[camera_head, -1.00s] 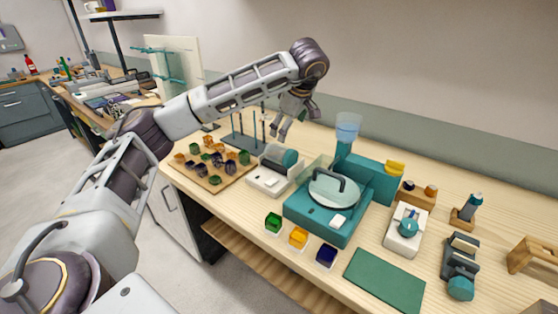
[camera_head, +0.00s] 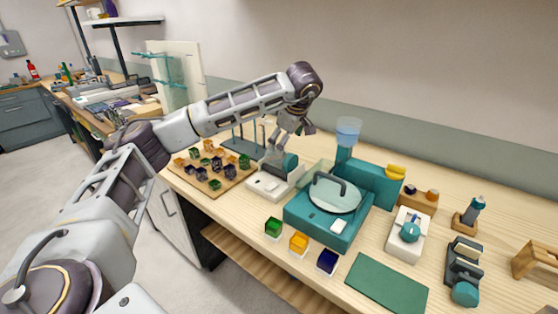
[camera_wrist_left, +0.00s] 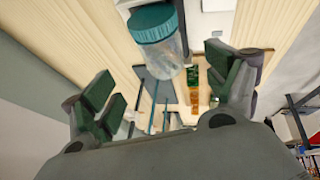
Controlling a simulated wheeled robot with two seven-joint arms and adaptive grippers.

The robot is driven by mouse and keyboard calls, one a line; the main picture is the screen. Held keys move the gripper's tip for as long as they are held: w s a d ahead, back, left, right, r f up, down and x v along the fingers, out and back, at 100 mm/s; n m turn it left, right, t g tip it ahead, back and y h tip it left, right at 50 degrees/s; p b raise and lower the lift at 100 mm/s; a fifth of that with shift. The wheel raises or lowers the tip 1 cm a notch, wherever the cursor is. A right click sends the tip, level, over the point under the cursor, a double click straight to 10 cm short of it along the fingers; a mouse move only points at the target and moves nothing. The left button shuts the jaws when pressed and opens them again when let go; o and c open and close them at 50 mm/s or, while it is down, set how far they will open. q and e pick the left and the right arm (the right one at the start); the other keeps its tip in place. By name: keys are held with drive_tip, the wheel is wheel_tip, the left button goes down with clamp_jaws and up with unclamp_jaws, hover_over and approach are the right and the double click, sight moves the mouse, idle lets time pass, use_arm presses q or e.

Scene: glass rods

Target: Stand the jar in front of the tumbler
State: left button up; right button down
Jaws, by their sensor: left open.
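The jar, clear with a teal lid (camera_wrist_left: 153,24), shows in the left wrist view between the fingers of my left gripper (camera_wrist_left: 166,88), apart from them. In the head view its teal end (camera_head: 290,162) is on the white base of what seems to be the tumbler (camera_head: 264,187), lying on its side. My left gripper (camera_head: 281,150) points down over it, open, and hides part of it. Part of the white base also shows in the left wrist view (camera_wrist_left: 217,24). My right gripper is not in view.
A teal machine with a round lid (camera_head: 331,226) stands close on the right. A wooden board (camera_head: 212,190) with several small coloured pieces lies left. Green (camera_head: 273,227), orange (camera_head: 298,242) and dark blue (camera_head: 327,261) cups line the front. A green mat (camera_head: 388,283) lies bare.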

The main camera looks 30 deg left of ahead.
sight(281, 159)
use_arm(q)
drive_tip(key=x, duration=0.4)
drive_tip(key=shift+f, duration=0.1)
drive_tip(key=shift+w+a+f, duration=0.1)
drive_tip(key=shift+a+f, duration=0.05)
drive_tip(key=shift+f, duration=0.15)
drive_tip(key=b+x, duration=0.1)
drive_tip(key=x, duration=0.2)
drive_tip(key=shift+a+f, duration=0.2)
drive_tip(key=shift+f, duration=0.05)
drive_tip(key=shift+a+f, duration=0.15)
drive_tip(key=shift+f, duration=0.3)
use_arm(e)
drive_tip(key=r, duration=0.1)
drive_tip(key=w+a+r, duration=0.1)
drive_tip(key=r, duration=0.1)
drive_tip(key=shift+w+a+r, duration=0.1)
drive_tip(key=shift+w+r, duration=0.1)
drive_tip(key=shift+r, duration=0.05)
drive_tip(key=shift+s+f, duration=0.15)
use_arm(q)
drive_tip(key=shift+c, duration=0.4)
